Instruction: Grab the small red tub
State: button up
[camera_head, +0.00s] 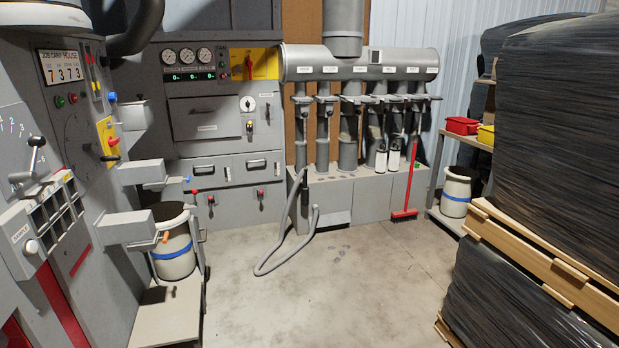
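A small red tub (462,125) sits on an upper shelf at the right, in front of the corrugated wall. It stands beside a yellow tub (486,135), whose right side is hidden by the wrapped pallet stack. My gripper is not in view, and no part of my arm can be made out.
A wrapped pallet stack (545,130) fills the right side and partly hides the shelf (459,139). Grey machines line the left and back. A red broom (404,213) leans near the shelf, and a hose (266,262) lies on the floor.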

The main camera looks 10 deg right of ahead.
aim_at(462, 126)
jog(key=i+z, duration=0.15)
jog(key=i, duration=1.75)
jog(key=i+j+z, duration=0.1)
jog(key=i+z, duration=0.3)
jog(key=i, duration=0.2)
jog(key=i+j+z, duration=0.35)
jog(key=i, duration=0.2)
jog(key=i+j+z, duration=0.95)
jog(key=j, duration=0.15)
jog(key=i+j+z, duration=0.25)
jog(key=j, duration=0.15)
jog(key=i+j+z, duration=0.1)
jog(key=j+z, duration=0.15)
jog(key=j, duration=0.2)
